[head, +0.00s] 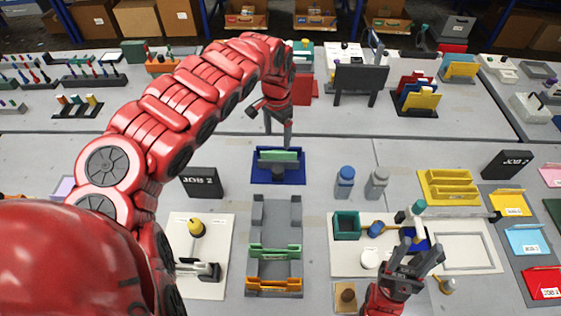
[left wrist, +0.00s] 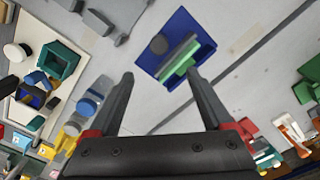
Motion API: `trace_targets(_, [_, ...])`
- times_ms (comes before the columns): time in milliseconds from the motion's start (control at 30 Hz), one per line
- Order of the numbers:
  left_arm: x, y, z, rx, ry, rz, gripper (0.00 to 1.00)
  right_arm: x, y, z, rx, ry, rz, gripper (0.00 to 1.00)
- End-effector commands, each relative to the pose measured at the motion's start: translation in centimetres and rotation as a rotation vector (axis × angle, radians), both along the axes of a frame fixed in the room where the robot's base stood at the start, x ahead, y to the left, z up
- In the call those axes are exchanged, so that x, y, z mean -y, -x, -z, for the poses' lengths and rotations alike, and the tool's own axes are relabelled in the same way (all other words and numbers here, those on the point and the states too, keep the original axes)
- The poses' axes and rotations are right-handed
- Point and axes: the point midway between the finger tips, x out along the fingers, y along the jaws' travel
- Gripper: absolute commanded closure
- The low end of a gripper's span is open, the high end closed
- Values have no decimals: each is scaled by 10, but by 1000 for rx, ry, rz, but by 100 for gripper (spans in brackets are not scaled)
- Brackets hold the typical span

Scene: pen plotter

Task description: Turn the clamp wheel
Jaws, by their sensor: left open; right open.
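A blue base (head: 258,177) stands in mid-table in the head view, with an upright green slab (head: 280,155) against dark grey plates. The left wrist view shows a dark grey disc (left wrist: 158,45) on this blue base (left wrist: 178,22), beside the green slab (left wrist: 181,64). The disc looks like the clamp wheel; I cannot pick it out clearly in the head view. My left gripper (head: 279,138) points down just behind and above the base, open and empty; its fingers also show in the left wrist view (left wrist: 160,76). My right gripper (head: 421,247) is open over the white board at the lower right.
A grey frame (head: 258,218) with green and orange bars lies in front of the blue base. A blue bottle (head: 345,182) and a grey bottle (head: 376,184) stand to its right. A black JOB 2 sign (head: 201,182) stands left. The table just behind the base is clear.

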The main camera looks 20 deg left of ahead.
Motion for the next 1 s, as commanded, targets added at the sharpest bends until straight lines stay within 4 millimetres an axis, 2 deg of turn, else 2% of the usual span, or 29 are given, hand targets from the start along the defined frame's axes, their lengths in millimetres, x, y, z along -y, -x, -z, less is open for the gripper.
trace_targets(167, [2,2,19,-6,-1,1,16,0,0,3,0,0,0,50])
trace_targets(333, [3,3,61,-8,3,2,16,0,0,14,0,0,0,50])
trace_targets(500, [3,2,85,-4,6,1,16,0,0,2,0,0,0,50])
trace_targets(800, [4,1,133,-2,7,3,16,0,0,-7,0,0,0,50])
trace_targets(1000, [4,0,158,1,7,3,16,0,0,-9,0,0,0,50])
